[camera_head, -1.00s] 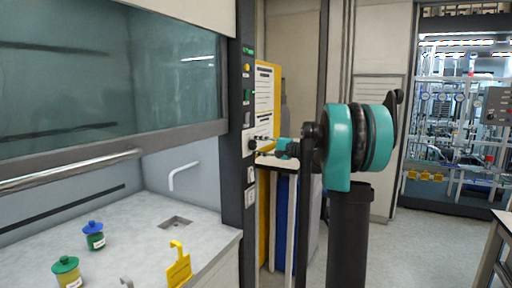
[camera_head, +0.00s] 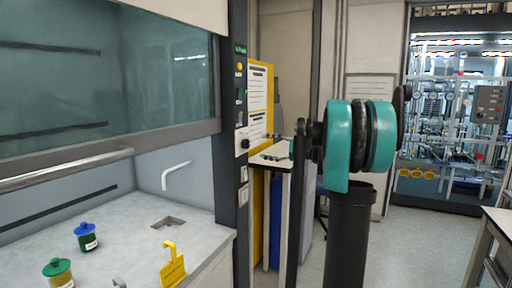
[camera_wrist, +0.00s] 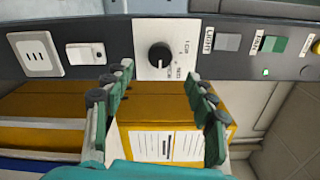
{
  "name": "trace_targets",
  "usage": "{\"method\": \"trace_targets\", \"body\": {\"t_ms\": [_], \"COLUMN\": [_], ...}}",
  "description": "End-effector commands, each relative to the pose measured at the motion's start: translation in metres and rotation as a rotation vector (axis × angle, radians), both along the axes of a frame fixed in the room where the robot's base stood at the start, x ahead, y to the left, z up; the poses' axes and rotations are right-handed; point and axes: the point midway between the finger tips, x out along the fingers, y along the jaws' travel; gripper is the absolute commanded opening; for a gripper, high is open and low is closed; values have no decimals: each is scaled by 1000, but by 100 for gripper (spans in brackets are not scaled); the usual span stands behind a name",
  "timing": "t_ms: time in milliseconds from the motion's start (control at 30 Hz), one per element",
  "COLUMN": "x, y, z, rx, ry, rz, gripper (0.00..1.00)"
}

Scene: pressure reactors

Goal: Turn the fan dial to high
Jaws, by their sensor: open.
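The fan dial (camera_wrist: 159,55) is a round black knob with a light pointer mark, on a white plate in the wrist view. Small lettering runs beside it; I cannot read the pointer's setting surely. In the head view the dial (camera_head: 244,143) is on the dark post at the fume hood's right edge. My gripper (camera_wrist: 159,72) is open, its dark-padded green fingers spread either side below the dial in the wrist view, apart from it. In the head view the gripper is small, right of the dial and partly hidden by my arm.
The panel also has a light switch (camera_wrist: 227,42), a green fan button (camera_wrist: 274,44) with a lit green lamp, a white switch (camera_wrist: 86,54) and a socket (camera_wrist: 36,54). A yellow cabinet (camera_head: 258,200) stands behind the post. Bottles (camera_head: 87,238) stand on the hood's worktop.

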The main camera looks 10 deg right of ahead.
Motion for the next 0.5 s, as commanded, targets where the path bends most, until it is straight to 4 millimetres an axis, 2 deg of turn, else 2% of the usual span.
{"method": "trace_targets", "body": {"t_ms": [100, 200, 500], "x": [-11, -17, -22], "y": [-17, -25, -31], "z": [0, 0, 0], "rx": [-1, 0, 0], "ry": [0, 0, 0], "rz": [-3, -2, 1], "gripper": [56, 56, 56]}}
